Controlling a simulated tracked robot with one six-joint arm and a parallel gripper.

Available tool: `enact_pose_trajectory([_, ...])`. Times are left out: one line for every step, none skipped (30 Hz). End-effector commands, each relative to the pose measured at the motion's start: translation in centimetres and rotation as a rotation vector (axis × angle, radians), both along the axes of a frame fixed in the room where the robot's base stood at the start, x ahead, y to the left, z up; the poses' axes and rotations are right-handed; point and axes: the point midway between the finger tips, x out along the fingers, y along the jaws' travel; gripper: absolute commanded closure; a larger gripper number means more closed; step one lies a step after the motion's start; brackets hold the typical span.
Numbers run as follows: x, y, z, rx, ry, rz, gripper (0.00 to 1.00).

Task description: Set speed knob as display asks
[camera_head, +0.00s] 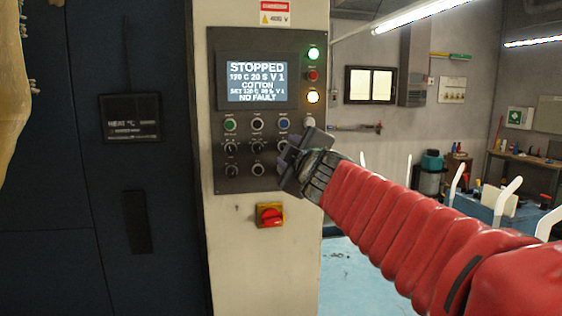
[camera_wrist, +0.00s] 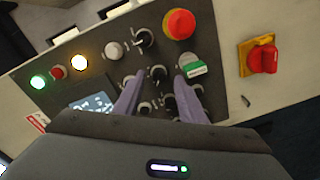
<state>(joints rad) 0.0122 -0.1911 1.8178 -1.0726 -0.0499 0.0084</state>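The dark control panel (camera_head: 221,98) stands on a pale machine column. Its display (camera_head: 257,82) reads STOPPED, a line like 120 C 20 S V 1, COTTON, a small SET line whose last part I cannot read surely, and NO FAULT. Rows of knobs and buttons sit below it, including a black knob (camera_head: 231,147). My gripper (camera_head: 285,157) is at the panel's right side and hides some controls. In the wrist view my gripper's two purple fingers (camera_wrist: 158,80) are apart, with a black knob (camera_wrist: 158,74) between their tips. I cannot tell whether they touch it or which label it has.
A red emergency button (camera_wrist: 179,24) and a green-labelled control (camera_wrist: 192,66) lie near the fingers. A red-and-yellow main switch (camera_head: 271,215) sits below the panel. A workbench (camera_head: 520,160) is far right.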

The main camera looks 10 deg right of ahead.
Motion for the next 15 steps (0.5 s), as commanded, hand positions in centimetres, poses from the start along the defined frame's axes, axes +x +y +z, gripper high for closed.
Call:
enact_pose_trajectory([-0.7, 0.0, 0.1, -0.001, -0.002, 0.000, 0.63])
enact_pose_trajectory([-1.0, 0.0, 0.1, -0.001, -0.002, 0.000, 0.63])
enact_pose_trajectory([-1.4, -0.1, 0.0, -0.001, -0.001, 0.000, 0.63])
enact_pose_trajectory([-1.5, -0.1, 0.1, -0.001, -0.001, 0.000, 0.63])
enact_pose_trajectory([-1.7, -0.1, 0.1, -0.001, -0.001, 0.000, 0.63])
enact_pose_trajectory([-2.0, -0.1, 0.1, -0.001, -0.002, 0.000, 0.63])
enact_pose_trajectory([-2.2, -0.1, 0.1, -0.001, -0.002, 0.000, 0.63])
enact_pose_trajectory([-2.4, -0.1, 0.1, -0.001, -0.001, 0.000, 0.63])
enact_pose_trajectory([-2.7, -0.1, 0.1, -0.001, -0.001, 0.000, 0.63])
enact_pose_trajectory([-2.9, -0.1, 0.1, -0.001, -0.001, 0.000, 0.63])
enact_pose_trajectory([-3.1, -0.1, 0.1, -0.001, -0.001, 0.000, 0.63])
enact_pose_trajectory([-3.4, -0.1, 0.1, -0.001, -0.002, 0.000, 0.63])
enact_pose_trajectory([-3.6, -0.1, 0.1, -0.001, -0.002, -0.001, 0.63])
enact_pose_trajectory([-3.8, -0.1, 0.1, -0.001, -0.001, 0.000, 0.63])
enact_pose_trajectory([-4.0, -0.1, 0.1, -0.001, -0.001, 0.000, 0.63])
